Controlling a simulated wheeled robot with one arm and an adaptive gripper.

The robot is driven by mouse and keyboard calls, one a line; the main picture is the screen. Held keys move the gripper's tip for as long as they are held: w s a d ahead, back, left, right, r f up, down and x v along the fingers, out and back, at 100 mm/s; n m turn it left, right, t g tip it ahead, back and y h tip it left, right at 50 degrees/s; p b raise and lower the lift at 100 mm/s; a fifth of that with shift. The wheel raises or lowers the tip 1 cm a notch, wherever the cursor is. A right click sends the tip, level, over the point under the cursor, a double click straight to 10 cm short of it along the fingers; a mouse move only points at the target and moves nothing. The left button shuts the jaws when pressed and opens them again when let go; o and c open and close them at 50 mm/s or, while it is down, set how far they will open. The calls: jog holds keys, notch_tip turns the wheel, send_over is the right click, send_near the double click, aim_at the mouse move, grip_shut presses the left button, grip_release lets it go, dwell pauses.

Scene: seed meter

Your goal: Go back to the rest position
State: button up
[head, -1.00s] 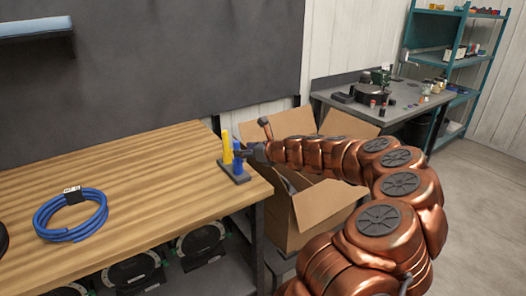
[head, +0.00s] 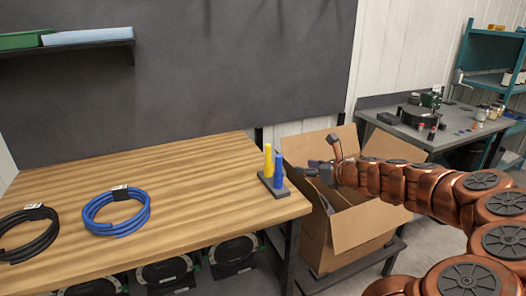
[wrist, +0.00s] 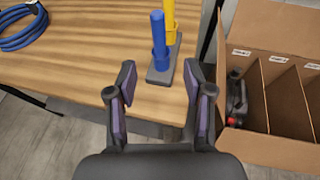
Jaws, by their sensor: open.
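My gripper (wrist: 158,88) is open and empty in the wrist view, its two purple-padded fingers spread apart over the table's front right corner. In the head view my gripper (head: 322,172) is beside the right end of the wooden table, above the cardboard box. A blue cylinder (wrist: 159,42) and a yellow cylinder (wrist: 170,20) stand upright on a dark base plate beyond the fingertips. The same blue cylinder (head: 279,166) and yellow cylinder (head: 267,160) show in the head view at the table's right edge, apart from my gripper.
The cardboard box (head: 365,228) stands open right of the table, with dividers and a dark item inside. A blue cable coil (head: 90,212) and a black cable coil (head: 45,240) lie on the wooden table (head: 190,180). A grey workbench (head: 430,138) and teal shelf stand behind right.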

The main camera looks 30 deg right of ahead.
jog(key=s+a+r+n+g+y+p, duration=0.1)
jog(key=s+a+n+g+y, duration=0.2)
jog(key=a+n, duration=0.8)
jog(key=s+a+r+n+g+y+p, duration=0.1)
jog(key=s+a+r+n+g+y, duration=0.25)
jog(key=a, duration=1.35)
jog(key=s+a+f+n+g+h+p, duration=0.1)
jog(key=s+a+f+n+g+h, duration=0.2)
jog(key=s+n, duration=0.35)
jog(key=s+a+f+n+g+h, duration=0.1)
jog(key=s+a+f+n+g, duration=0.2)
jog(key=s+a+n, duration=0.4)
jog(key=s+d+f+n+g+h, duration=0.1)
jog(key=s+d+n+h, duration=0.1)
jog(key=s, duration=0.5)
jog(key=s+d+n+g+h+p, duration=0.1)
jog(key=s+d+n, duration=0.3)
jog(key=s, duration=0.4)
jog(key=shift+d+f+g+h, duration=0.35)
jog(key=shift+d+g+h, duration=0.2)
jog(key=shift+d+h, duration=0.3)
